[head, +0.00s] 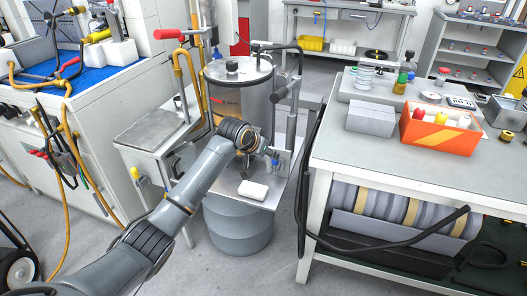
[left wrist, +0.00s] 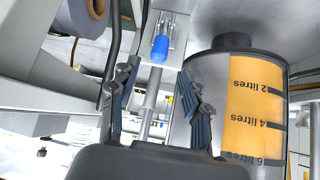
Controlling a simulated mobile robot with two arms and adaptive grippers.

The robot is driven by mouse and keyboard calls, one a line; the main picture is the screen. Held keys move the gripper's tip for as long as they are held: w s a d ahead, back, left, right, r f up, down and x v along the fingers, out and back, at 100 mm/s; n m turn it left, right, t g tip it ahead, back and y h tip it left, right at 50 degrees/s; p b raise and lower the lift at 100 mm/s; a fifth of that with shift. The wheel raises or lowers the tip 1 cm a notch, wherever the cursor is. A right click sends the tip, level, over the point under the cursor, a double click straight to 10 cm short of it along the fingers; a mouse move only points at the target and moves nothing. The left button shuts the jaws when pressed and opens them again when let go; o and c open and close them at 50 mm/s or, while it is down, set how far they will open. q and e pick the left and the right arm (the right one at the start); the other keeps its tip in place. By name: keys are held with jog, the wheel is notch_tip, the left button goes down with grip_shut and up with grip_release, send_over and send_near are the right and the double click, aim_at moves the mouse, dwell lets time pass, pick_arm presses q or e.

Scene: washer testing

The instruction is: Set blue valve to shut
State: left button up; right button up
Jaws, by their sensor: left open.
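The blue valve (left wrist: 160,48) shows in the left wrist view as a small blue handle on a metal fitting, beside the clear cylinder with an orange litre scale (left wrist: 250,110). In the head view the blue valve (head: 275,163) is a small blue spot just right of my wrist, below the cylinder (head: 250,95). My left gripper (left wrist: 160,85) is open and empty. Its two fingers stand on either side of the line to the valve, which appears beyond the fingertips and apart from them. In the head view my left gripper (head: 253,168) is partly hidden by my own wrist. My right gripper is not in view.
A white block (head: 253,190) lies on the metal shelf below the cylinder. A red-handled valve (head: 170,34) stands left of it. A black hose (head: 308,165) hangs at the right, near a workbench (head: 350,160) with an orange bin (head: 438,130).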

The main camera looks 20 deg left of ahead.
pick_arm(q)
jog(key=shift+v, duration=1)
